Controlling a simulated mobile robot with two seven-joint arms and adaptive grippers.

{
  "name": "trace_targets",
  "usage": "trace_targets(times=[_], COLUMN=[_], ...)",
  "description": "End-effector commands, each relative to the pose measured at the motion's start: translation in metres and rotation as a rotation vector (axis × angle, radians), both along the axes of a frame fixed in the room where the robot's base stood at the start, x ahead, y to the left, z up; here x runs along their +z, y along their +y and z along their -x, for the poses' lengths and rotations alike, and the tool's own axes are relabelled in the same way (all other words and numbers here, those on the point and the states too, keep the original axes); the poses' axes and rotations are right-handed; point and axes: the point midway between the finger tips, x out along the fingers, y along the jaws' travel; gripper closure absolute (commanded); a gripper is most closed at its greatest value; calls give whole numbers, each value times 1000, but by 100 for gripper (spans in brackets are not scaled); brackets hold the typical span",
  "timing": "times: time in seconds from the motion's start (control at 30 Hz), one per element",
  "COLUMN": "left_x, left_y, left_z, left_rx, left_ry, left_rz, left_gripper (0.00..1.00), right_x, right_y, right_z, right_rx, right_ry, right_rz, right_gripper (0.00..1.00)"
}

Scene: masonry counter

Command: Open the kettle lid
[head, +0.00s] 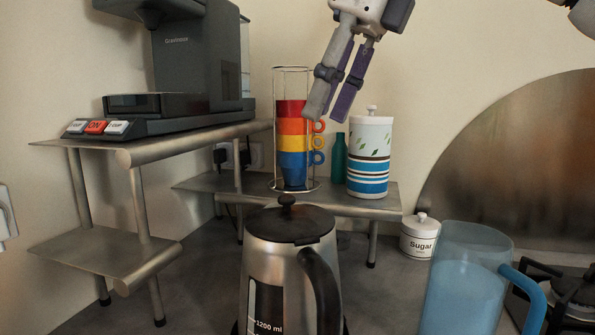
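The kettle (257,263) is brushed steel with a dark handle on its right side and a 1200 ml marking on its window. It stands upright at the bottom centre of the head view, its base cut off by the frame. Its dark lid (312,222) lies flat and closed on top, with a round black knob (287,201) in the middle.
A coffee machine (195,50) stands on a metal shelf at left. Behind the kettle, a low shelf (340,199) bears a rack of coloured mugs (291,140), a green bottle (339,158) and a striped canister (368,160). A blue pitcher (462,290) and sugar jar (419,238) stand right.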

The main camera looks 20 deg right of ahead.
Motion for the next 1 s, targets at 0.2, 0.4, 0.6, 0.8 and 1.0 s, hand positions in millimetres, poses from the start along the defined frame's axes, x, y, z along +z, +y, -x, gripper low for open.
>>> trace_targets(times=[0.2,0.4,0.6,0.8,1.0], left_x=[0,0,1,1,1], left_y=[0,0,0,0,0], left_z=[1,1,-1,-1,-1], left_rx=[1,1,1,0,0], left_ry=[3,3,-3,-3,-3], left_rz=[-1,0,0,0,0], left_gripper=[61,61,61,61,61], right_x=[-42,-86,-107,-109,-109], right_y=[11,25,32,33,33], right_z=[-11,-23,-29,-30,-30], right_rx=[1,1,0,-1,-1], right_ry=[5,4,-1,0,0], right_rz=[2,2,1,0,0], right_gripper=[61,61,61,61,90])
